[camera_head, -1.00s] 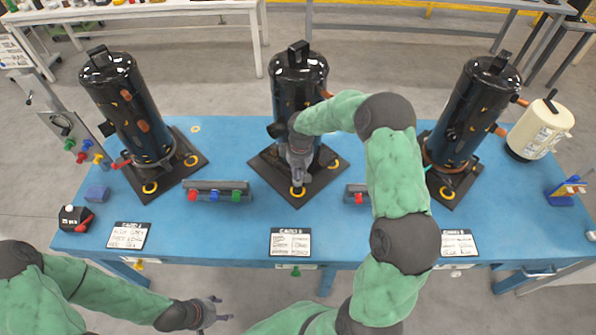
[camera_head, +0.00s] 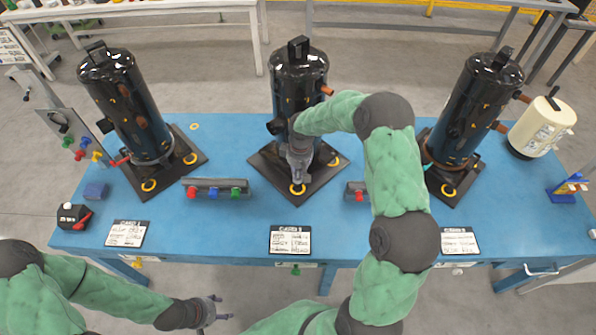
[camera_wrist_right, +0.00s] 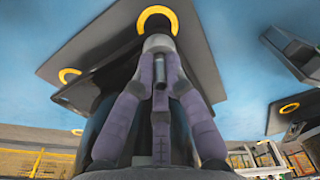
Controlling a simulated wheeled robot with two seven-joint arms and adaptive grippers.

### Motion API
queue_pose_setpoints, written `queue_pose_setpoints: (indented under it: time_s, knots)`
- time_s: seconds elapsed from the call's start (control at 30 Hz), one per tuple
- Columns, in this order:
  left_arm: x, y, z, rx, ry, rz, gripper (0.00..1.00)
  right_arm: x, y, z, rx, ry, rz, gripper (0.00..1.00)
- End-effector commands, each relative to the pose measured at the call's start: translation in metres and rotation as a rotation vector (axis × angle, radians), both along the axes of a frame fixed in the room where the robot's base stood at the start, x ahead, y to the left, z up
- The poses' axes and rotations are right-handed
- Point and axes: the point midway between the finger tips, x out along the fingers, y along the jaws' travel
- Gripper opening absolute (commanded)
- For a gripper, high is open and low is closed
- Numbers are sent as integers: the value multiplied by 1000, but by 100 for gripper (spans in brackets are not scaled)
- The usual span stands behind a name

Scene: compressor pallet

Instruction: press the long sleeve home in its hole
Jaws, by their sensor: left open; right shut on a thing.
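The middle black compressor (camera_head: 299,90) stands on a dark square base plate (camera_head: 272,181) with yellow rings at its corners. My right gripper (camera_head: 298,181) points down at the plate's front corner, right at the front yellow ring (camera_head: 298,189). In the right wrist view its fingers (camera_wrist_right: 158,50) are shut on a small grey piece, seemingly the sleeve (camera_wrist_right: 158,42), beside the ring (camera_wrist_right: 158,20). The fingers hide much of it, and I cannot tell how deep it sits. My left gripper (camera_head: 220,311) is open and empty, in front of the table.
Two more black compressors stand left (camera_head: 130,105) and right (camera_head: 472,120) on their plates. A rack with coloured plugs (camera_head: 215,190) lies left of the middle plate, and a smaller rack (camera_head: 355,191) lies right. A card (camera_head: 290,240) lies at the front edge of the blue table (camera_head: 390,258).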

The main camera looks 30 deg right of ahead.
Motion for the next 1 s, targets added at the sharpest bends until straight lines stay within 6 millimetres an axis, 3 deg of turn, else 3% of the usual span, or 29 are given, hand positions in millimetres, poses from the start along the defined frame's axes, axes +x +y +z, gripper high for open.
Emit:
queue_pose_setpoints:
  time_s: [0.23,0.3,0.37,0.77,1.0]
  knots:
    - [0,0,-4,0,0,0,57,0,0,-6,0,0,0,0]
    - [0,0,-4,0,0,0,57,0,0,-6,0,0,0,28]
    - [0,0,-3,0,0,0,57,0,0,-6,0,0,0,41]
    - [0,0,-3,0,0,0,57,0,0,-2,0,0,0,41]
    - [0,0,-3,0,0,0,57,-1,-1,34,-2,-6,1,41]
